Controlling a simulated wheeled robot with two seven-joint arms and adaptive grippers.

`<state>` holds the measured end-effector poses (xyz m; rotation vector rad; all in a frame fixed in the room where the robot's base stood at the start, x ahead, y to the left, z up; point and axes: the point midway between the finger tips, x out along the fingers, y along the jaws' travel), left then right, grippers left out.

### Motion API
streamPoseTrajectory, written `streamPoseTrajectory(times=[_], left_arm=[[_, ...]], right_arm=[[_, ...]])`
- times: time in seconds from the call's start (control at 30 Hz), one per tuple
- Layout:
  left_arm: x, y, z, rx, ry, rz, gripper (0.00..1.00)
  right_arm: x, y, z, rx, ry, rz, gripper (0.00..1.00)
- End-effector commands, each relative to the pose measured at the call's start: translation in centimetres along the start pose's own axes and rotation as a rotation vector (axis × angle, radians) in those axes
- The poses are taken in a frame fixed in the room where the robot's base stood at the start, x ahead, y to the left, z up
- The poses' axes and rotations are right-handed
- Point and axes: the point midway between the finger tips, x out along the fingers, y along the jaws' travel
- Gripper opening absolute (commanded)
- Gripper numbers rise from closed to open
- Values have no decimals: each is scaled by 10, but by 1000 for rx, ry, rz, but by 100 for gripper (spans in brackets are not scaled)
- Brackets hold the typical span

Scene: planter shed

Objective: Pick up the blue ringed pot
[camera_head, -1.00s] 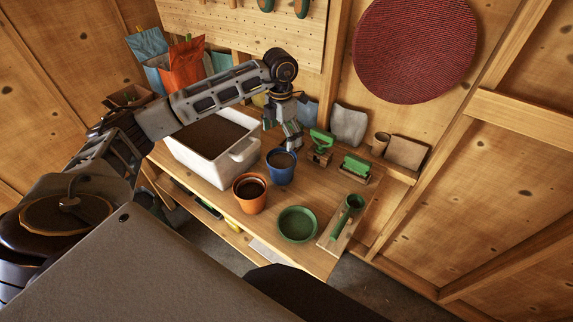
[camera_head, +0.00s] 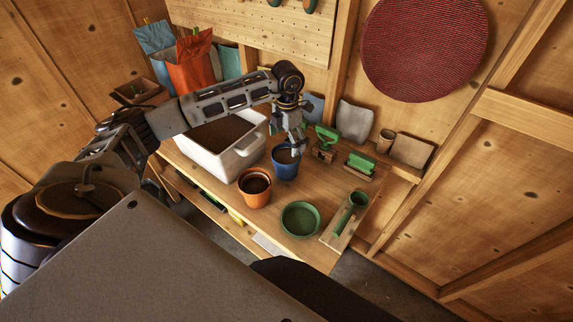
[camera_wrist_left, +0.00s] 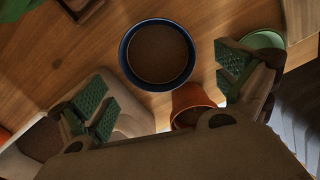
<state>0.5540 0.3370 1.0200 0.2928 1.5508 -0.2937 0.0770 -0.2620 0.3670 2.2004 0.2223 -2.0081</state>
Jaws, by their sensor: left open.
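The blue ringed pot (camera_head: 285,167), filled with dark soil, stands upright on the wooden bench (camera_head: 310,184). In the left wrist view its blue rim (camera_wrist_left: 125,62) shows from above, ahead of and between the spread fingers. My left gripper (camera_head: 295,146) is open, with its fingertips over the back of the pot in the head view; I cannot tell whether they touch it. The green finger pads (camera_wrist_left: 165,90) stand well apart with nothing between them. My right gripper is not in view.
An orange pot (camera_head: 255,188) stands close in front of the blue pot. A white soil tub (camera_head: 228,165) is to its left.

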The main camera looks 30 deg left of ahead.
Motion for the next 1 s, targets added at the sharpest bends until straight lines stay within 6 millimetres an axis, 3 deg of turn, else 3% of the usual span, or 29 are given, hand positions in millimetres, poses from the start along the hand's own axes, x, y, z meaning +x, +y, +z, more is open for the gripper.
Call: streamPoseTrajectory(times=[0.3,0.77,1.0], left_arm=[[34,0,0,0,1,0,100],[40,0,0,1,0,0,100],[53,1,0,1,2,0,100]], right_arm=[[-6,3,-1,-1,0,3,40],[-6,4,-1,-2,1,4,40],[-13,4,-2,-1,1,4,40]])
